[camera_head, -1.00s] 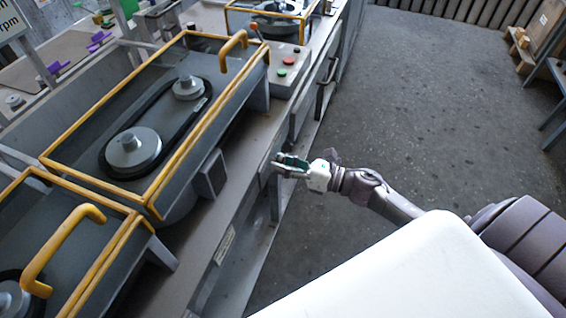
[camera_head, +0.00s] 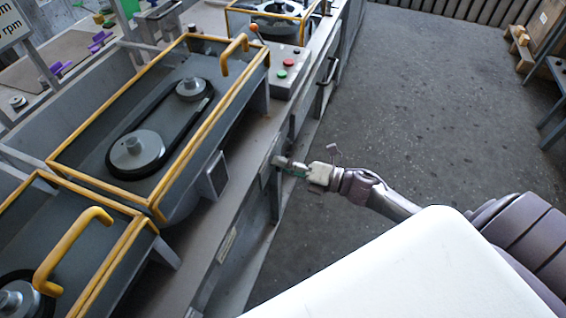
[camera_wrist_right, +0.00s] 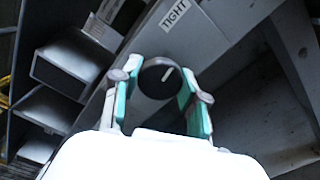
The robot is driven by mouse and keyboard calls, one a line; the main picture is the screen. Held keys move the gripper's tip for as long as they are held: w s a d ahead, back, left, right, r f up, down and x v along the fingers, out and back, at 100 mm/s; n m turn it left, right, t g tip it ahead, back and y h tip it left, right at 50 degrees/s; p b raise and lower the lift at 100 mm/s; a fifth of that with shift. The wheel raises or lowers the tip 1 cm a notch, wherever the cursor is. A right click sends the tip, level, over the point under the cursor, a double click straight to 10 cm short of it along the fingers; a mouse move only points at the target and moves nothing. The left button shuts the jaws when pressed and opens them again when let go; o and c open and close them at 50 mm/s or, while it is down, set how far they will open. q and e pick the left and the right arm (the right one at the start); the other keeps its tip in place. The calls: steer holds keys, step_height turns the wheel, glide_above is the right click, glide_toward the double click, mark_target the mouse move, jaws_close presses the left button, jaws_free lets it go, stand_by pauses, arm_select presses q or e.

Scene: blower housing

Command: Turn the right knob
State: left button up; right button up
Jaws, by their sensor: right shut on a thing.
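My right gripper (camera_head: 288,165) is at the front face of the grey machine, below its top edge. In the right wrist view, its two green-padded fingers (camera_wrist_right: 160,88) are closed on a round dark knob (camera_wrist_right: 153,82), one on each side. The knob has a short white pointer mark on its face, slanting toward the upper right. A white label (camera_wrist_right: 174,15) reading "TIGHT" is on the panel just beyond the knob. In the head view the knob is hidden behind the gripper. My left gripper is not in view.
Yellow-framed belt housings (camera_head: 150,200) with pulleys line the machine top. A control box (camera_head: 285,68) with red and green buttons and an orange-tipped lever sits beyond. Open grey floor (camera_head: 430,110) lies to the right, with a wooden crate (camera_head: 545,35) at the far right.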

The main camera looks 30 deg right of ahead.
stand_by(0.3)
steer(key=o, duration=1.1)
steer(key=shift+o, duration=0.2)
steer(key=v, duration=1.2)
